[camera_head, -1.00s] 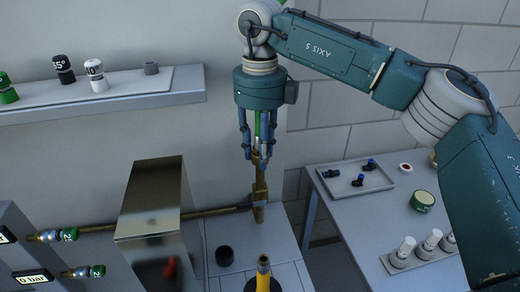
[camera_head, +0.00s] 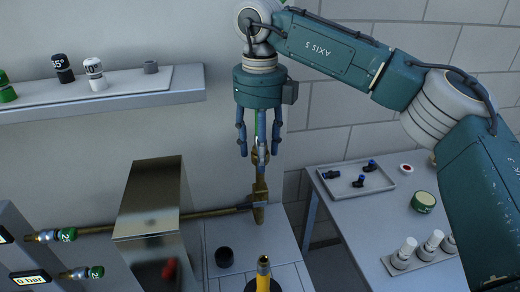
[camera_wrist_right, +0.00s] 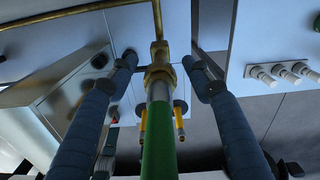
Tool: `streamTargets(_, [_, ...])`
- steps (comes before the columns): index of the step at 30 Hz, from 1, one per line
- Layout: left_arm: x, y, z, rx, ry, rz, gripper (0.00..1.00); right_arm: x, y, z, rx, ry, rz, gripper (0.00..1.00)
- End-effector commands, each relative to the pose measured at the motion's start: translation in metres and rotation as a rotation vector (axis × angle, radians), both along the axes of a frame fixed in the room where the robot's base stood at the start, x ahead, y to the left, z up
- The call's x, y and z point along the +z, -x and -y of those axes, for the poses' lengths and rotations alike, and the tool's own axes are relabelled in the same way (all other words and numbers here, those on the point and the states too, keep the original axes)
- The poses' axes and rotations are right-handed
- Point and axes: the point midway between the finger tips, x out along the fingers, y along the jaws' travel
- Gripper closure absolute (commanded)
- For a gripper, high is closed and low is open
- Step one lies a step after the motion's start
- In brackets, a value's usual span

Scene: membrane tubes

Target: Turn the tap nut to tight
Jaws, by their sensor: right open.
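The brass tap (camera_head: 260,192) stands upright at the end of a horizontal brass pipe (camera_head: 205,213). Its brass nut (camera_wrist_right: 158,75) shows in the wrist view, with a green tube (camera_wrist_right: 159,145) running from it toward my wrist. My right gripper (camera_head: 259,150) points down above the tap. It is open, with its blue fingers spread on both sides of the tube and apart from it. The wrist view also shows these fingers (camera_wrist_right: 165,75) on either side of the brass fitting. I cannot tell how tight the nut is. My left gripper is out of view.
A metal box (camera_head: 150,200) stands left of the tap. A shelf (camera_head: 130,101) holds small caps. A side table at right carries a tray (camera_head: 385,184) and white bottles (camera_head: 432,242).

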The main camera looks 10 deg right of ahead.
Motion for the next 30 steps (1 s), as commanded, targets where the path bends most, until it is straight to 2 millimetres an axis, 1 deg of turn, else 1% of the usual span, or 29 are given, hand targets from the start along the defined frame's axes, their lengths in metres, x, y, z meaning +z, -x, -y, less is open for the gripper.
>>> streamTargets(1, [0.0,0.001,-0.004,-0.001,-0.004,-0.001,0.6,0.001,0.0,0.0,0.0,0.0,0.0,0.51])
streamTargets(5, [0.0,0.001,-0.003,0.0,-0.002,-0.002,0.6,0.011,-0.001,-0.001,0.0,-0.001,0.003,0.51])
streamTargets(8, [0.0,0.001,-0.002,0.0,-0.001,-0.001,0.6,0.028,0.0,-0.001,-0.001,-0.002,0.002,0.51])
streamTargets(15, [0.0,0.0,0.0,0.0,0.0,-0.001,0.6,0.08,0.0,-0.001,-0.001,-0.001,0.003,0.51])
streamTargets(20, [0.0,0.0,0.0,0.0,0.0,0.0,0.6,0.106,-0.001,0.0,-0.002,0.0,0.002,0.51])
streamTargets(24, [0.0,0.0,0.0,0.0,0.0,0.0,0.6,0.117,0.0,0.0,0.0,0.001,0.001,0.51])
streamTargets(30, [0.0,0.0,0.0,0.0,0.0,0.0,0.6,0.12,0.0,0.0,0.0,0.0,-0.001,0.51])
